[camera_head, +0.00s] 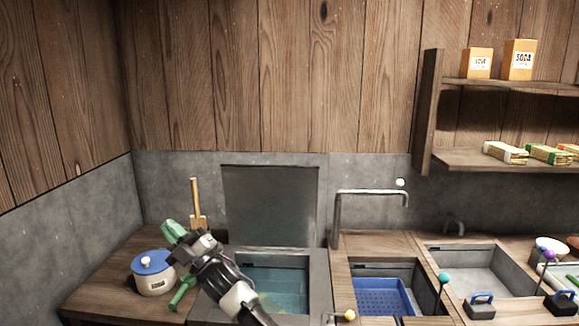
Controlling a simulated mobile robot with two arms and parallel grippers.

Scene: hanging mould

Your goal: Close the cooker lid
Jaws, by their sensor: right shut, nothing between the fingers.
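The cooker (320,285) is a grey box set in the counter, with an open basin of blue-green liquid (275,275). Its lid (268,205) is a flat grey panel that stands upright at the back edge, open, against the wall. My left gripper is not in view.
A white pot with a blue lid (153,275) stands left of my gripper. A wooden-handled tool (195,205) leans behind it. A green piece (183,293) shows below the gripper. Right of the cooker are a tap (370,193), a blue tray (382,297) and a grey sink (480,270).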

